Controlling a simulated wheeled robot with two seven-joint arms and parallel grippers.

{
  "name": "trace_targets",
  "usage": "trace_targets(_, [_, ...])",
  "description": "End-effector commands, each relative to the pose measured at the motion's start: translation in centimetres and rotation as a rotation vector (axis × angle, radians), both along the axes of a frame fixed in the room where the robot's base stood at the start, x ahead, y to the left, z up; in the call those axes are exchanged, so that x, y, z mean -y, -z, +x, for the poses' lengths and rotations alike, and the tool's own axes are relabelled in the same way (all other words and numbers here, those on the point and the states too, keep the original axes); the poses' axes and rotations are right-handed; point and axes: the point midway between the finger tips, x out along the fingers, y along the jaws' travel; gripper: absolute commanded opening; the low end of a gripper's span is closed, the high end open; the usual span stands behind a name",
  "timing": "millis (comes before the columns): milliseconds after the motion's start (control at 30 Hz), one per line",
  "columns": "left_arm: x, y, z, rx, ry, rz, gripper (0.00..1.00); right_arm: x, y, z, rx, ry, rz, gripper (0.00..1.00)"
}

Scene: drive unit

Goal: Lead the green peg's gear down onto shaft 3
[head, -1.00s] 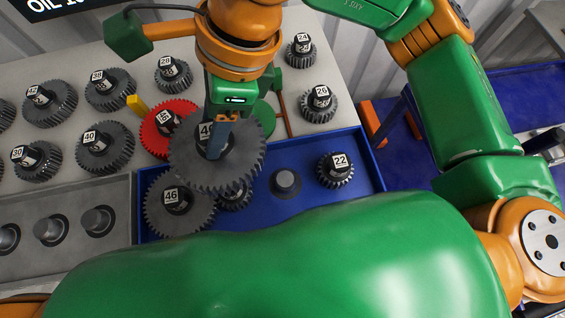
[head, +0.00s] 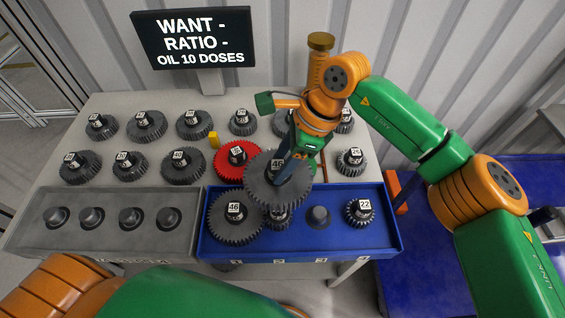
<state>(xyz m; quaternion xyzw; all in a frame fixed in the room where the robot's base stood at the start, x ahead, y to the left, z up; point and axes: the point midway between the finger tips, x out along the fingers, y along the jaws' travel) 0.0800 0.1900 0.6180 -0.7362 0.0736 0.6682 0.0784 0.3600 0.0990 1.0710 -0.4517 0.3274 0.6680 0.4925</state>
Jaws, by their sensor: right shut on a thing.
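My right gripper (head: 288,165) is shut on a large dark grey gear (head: 262,190), holding it by its hub, whose label starts with 4. The gear hangs above the back of the blue tray (head: 383,240). Shaft 3 (head: 319,216) stands bare in the tray, to the right of and nearer than the held gear. My left gripper is not in view.
A red gear (head: 228,168) is close behind. A grey tray (head: 105,245) with bare posts stands left.

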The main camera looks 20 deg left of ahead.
Motion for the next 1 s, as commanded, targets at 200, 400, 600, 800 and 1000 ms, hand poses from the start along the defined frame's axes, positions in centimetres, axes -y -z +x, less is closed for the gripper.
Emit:
trace_targets(200, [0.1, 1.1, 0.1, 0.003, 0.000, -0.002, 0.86, 2.4, 0.3, 0.1, 0.006, 0.113, 0.005, 0.00])
trace_targets(400, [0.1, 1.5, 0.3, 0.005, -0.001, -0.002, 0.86, 5.9, 0.2, -0.2, 0.005, 0.288, 0.006, 0.00])
trace_targets(600, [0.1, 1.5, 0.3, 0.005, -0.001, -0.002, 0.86, 8.5, 0.0, -0.4, 0.004, 0.425, 0.008, 0.00])
trace_targets(800, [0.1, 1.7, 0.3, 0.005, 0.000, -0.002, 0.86, 10.3, 0.3, -0.5, 0.003, 0.521, 0.008, 0.00])
trace_targets(1000, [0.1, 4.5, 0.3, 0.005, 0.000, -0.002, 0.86, 10.2, 2.9, -0.5, 0.003, 0.516, 0.008, 0.00])
